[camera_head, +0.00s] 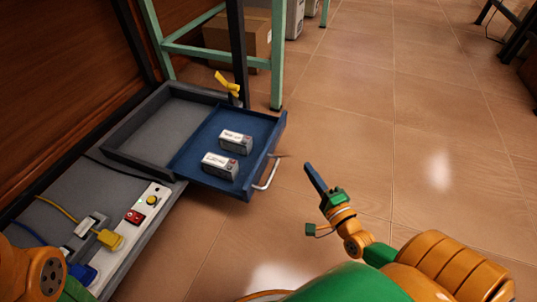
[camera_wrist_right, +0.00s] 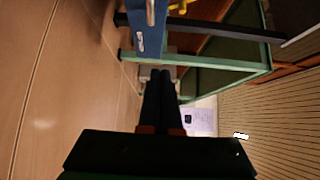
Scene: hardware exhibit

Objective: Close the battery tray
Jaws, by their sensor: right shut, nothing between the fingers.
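The blue battery tray (camera_head: 188,148) is pulled out from its grey housing (camera_head: 134,157), with two white and grey batteries (camera_head: 220,166) on it. Its silver handle (camera_head: 268,174) sits on the outer front face. My right gripper (camera_head: 310,169) is shut and empty, just right of the handle and apart from it. In the right wrist view the shut fingers (camera_wrist_right: 160,75) point toward the green frame, and the blue tray front (camera_wrist_right: 139,38) with its handle (camera_wrist_right: 150,12) shows at the top. My left gripper is out of view; only part of my left arm shows at bottom left.
A power strip (camera_head: 152,200) with yellow and blue plugs lies on the grey shelf at the left. A yellow clip-like part (camera_head: 228,85) is by the tray's back corner. Tiled floor (camera_head: 420,110) at the right is clear.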

